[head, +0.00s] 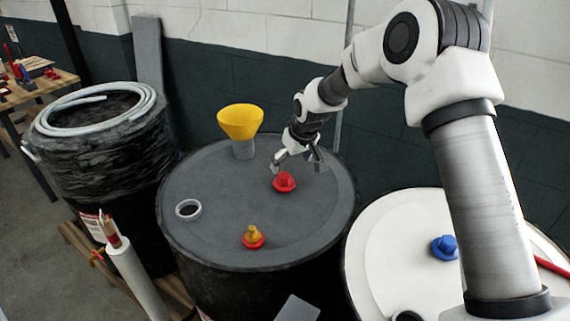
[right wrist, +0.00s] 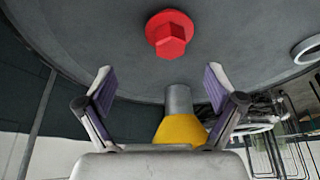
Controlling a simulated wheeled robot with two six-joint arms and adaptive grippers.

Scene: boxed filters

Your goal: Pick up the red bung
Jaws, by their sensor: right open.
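The red bung (head: 284,181), with a hexagonal top on a round flange, is on the dark grey lid of the middle drum (head: 200,225). In the right wrist view the bung (right wrist: 169,33) appears beyond the fingertips, roughly centred between them. My right gripper (head: 297,160) is open and empty, just above and behind the bung in the head view. Its two spread fingers (right wrist: 158,80) show in the right wrist view, apart from the bung. My left gripper is not in view.
A yellow funnel (head: 240,121) stands on the lid behind left of the bung. A brass fitting with a red base (head: 253,237) and a white ring (head: 188,209) are nearer. A white-lidded drum (head: 390,240) with a blue bung (head: 445,247) stands right.

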